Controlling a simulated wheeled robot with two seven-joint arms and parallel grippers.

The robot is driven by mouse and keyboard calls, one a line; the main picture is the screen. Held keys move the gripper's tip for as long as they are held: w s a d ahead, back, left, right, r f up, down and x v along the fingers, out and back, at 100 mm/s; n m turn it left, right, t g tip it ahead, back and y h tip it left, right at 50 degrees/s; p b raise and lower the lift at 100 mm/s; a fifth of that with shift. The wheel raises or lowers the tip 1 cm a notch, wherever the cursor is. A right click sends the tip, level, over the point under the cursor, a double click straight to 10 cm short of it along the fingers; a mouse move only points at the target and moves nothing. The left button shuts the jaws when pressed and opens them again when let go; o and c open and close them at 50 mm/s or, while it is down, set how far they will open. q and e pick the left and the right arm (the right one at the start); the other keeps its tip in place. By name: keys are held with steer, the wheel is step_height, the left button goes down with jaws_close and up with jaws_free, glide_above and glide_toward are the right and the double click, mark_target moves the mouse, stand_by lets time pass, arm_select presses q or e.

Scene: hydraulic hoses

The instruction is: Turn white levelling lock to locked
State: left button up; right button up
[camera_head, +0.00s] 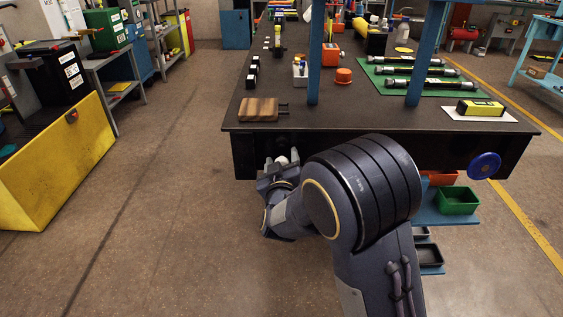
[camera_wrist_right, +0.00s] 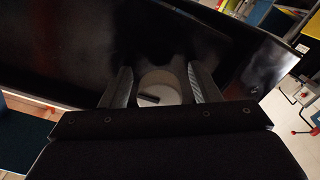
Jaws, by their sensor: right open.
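The white levelling lock (camera_wrist_right: 160,90) is a round pale knob with a dark slot or bar across its face, on the dark front side of the workbench. In the right wrist view it sits between the two fingers of my right gripper (camera_wrist_right: 163,84), which is open, with a finger on each side; I cannot tell whether they touch it. In the head view my right gripper (camera_head: 279,168) is at the bench's front face, below the wooden block. Only a small pale part of the lock (camera_head: 281,160) shows there. My left gripper is not in view.
The dark workbench (camera_head: 350,122) stands ahead, with a wooden block (camera_head: 258,109) near its front left corner and a green mat (camera_head: 372,68) with hoses. A blue handwheel (camera_head: 484,165) and a green bin (camera_head: 457,200) are at right.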

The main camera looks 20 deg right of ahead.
steer(key=shift+w+d, duration=0.1)
steer(key=shift+w, duration=0.1)
steer(key=shift+c, duration=0.5)
steer(key=c, duration=0.9)
